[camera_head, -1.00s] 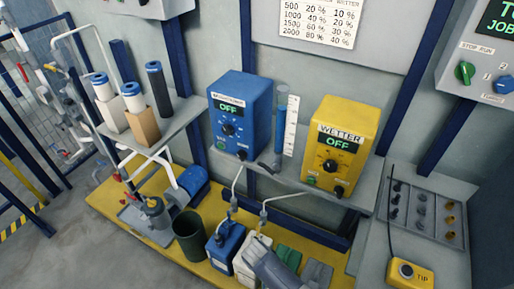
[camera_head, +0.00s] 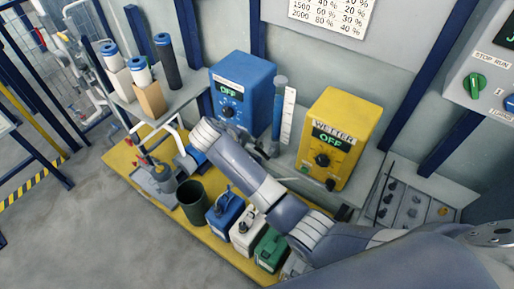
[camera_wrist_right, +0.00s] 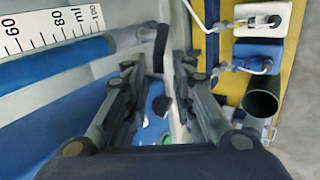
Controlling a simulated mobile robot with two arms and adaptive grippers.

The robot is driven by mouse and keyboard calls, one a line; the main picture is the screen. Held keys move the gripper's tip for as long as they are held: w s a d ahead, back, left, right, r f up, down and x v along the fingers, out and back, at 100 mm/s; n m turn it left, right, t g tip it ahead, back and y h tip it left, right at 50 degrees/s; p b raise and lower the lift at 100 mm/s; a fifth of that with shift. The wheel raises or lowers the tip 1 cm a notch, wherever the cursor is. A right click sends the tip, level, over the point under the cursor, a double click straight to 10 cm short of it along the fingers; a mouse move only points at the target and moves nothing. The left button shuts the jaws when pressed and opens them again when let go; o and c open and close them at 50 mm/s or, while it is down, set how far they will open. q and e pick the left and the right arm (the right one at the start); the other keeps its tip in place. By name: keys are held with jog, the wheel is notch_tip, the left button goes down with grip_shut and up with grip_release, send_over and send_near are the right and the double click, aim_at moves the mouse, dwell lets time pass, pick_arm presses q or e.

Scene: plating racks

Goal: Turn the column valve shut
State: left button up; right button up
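The clear column (camera_head: 278,108) with blue liquid stands beside a white scale, between the blue and yellow boxes. In the right wrist view the column (camera_wrist_right: 75,60) lies across the upper left. A dark piece (camera_wrist_right: 162,47) at its lower end appears to be the valve; its exact setting cannot be told. My right gripper (camera_head: 262,148) is near the column's foot, partly hidden by my own arm in the head view. In the wrist view its fingers (camera_wrist_right: 160,82) are apart with nothing held between them, close to the dark piece. My left gripper is not in view.
The blue box (camera_head: 242,85) and yellow WETTER box (camera_head: 340,135), both reading OFF, flank the column. Below stand a dark bin (camera_head: 192,200) and blue, white and green canisters (camera_head: 225,212) on a yellow platform. Filter cylinders stand on the left shelf.

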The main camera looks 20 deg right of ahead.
aim_at(257, 150)
jog(key=shift+x, duration=2.7)
grip_shut()
